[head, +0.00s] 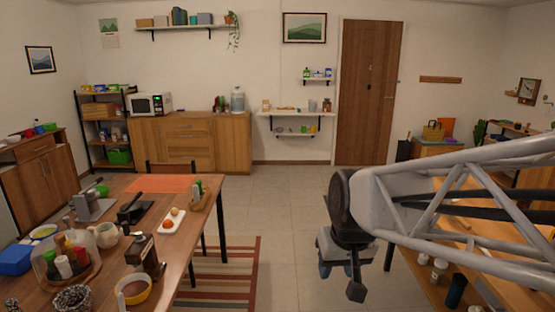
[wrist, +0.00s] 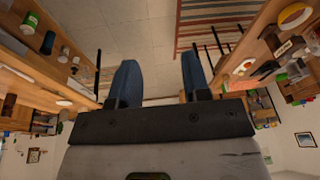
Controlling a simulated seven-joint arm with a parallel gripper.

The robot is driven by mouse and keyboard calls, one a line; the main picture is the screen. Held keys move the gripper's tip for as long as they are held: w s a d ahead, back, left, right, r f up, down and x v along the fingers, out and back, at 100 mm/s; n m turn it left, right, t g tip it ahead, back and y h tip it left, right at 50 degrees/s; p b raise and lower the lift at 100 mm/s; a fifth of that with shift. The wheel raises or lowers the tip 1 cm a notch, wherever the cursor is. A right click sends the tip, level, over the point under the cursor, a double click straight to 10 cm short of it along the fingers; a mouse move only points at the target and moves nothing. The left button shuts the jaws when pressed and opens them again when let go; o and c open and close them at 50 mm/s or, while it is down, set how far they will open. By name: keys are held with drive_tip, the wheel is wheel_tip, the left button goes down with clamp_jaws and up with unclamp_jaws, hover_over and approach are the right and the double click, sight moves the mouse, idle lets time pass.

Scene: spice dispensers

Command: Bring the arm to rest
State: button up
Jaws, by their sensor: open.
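My gripper (head: 340,276) hangs at the end of my arm over the gap between the two tables, above the tiled floor. In the wrist view my gripper (wrist: 159,65) shows two blue fingers spread apart, with nothing between them. It touches nothing that I can see. My arm reaches in from the right of the head view and covers part of the right table (head: 408,287).
Jars (head: 439,268) stand on the right table. The floor (head: 290,200) between is open, with a striped rug (head: 225,285).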

drive_tip(key=s+d, duration=0.3)
drive_tip(key=s, duration=0.3)
drive_tip(key=s+d+f+m+h, duration=0.1)
drive_tip(key=s+d, duration=0.3)
drive_tip(key=s, duration=0.3)
drive_tip(key=shift+f+m, duration=0.2)
drive_tip(key=shift+m, duration=0.1)
